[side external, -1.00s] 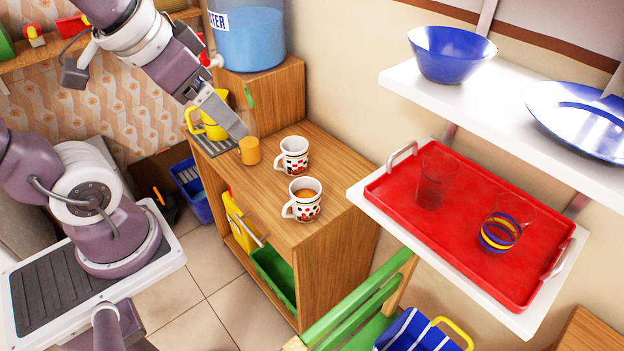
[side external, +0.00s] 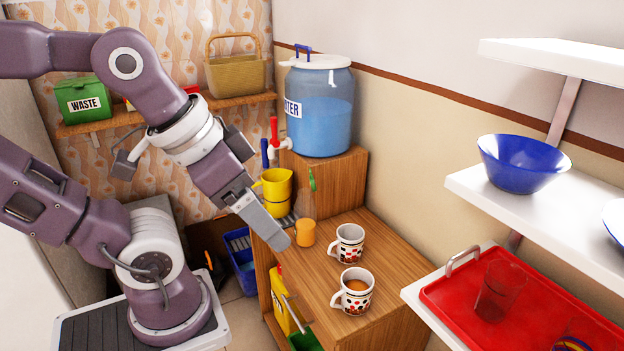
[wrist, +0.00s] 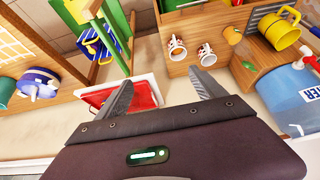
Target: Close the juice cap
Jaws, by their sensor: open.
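A clear bottle with orange juice in its lower part (side external: 305,233) stands on the wooden cabinet top in the side view, left of the mugs. A small green piece (side external: 312,180) shows above it and may be its cap; I cannot tell how it is attached. My gripper (side external: 284,243) points down just left of the bottle in the side view, seemingly apart from it. In the wrist view my gripper's two fingers (wrist: 163,93) are spread apart with nothing between them.
Two patterned mugs, one empty-looking (side external: 347,243) and one with a brown drink (side external: 353,291), stand right of the bottle. A yellow jug (side external: 276,190) and a blue water dispenser (side external: 320,115) are behind. A red tray (side external: 450,292) is on the right shelf.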

